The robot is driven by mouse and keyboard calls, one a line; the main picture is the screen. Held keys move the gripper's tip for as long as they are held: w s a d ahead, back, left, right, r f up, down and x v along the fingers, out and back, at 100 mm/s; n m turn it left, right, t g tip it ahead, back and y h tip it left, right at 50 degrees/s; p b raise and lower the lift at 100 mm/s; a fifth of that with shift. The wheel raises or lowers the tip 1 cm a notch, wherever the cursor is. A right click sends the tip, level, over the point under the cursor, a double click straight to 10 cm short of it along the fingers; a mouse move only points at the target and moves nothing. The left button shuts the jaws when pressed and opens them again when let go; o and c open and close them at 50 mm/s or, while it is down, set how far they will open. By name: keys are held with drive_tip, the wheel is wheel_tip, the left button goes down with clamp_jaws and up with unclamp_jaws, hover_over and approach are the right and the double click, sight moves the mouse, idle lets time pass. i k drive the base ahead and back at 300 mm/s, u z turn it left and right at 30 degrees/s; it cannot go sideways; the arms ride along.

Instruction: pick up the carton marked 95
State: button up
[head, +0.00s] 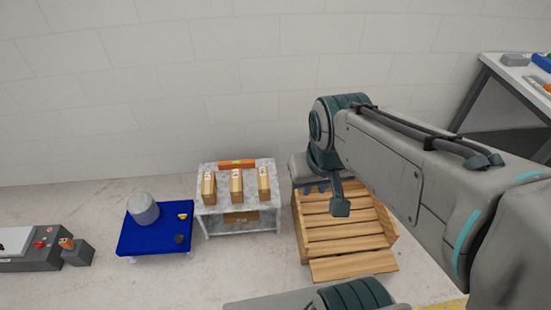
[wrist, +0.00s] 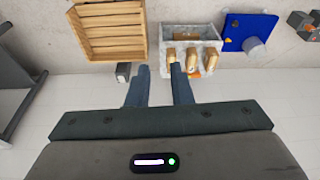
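Three upright tan cartons stand in a row on a small white marbled table (head: 238,217): the left carton (head: 208,189), the middle carton (head: 237,186) and the right carton (head: 264,185). Each has a small label near its top, too small to read, so I cannot tell which is marked 95. The cartons also show in the wrist view near the top centre (wrist: 192,58). My gripper (wrist: 160,68) has its two fingers spread apart with nothing between them. In the head view it hangs above the wooden crate, right of the cartons and apart from them.
A slatted wooden crate (head: 303,222) stands right of the marbled table. A blue table (head: 150,234) with a grey cylinder (head: 143,208) stands on its left. A grey machine (head: 40,258) is at far left, and a grey workbench (head: 490,62) at upper right. An orange bar (head: 236,162) lies behind the cartons.

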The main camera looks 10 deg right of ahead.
sight(264, 188)
drive_tip(key=z, duration=3.95)
drive_tip(key=k, duration=2)
drive_tip(key=u, duration=1.65)
drive_tip(key=i, duration=1)
drive_tip(key=u, duration=0.05)
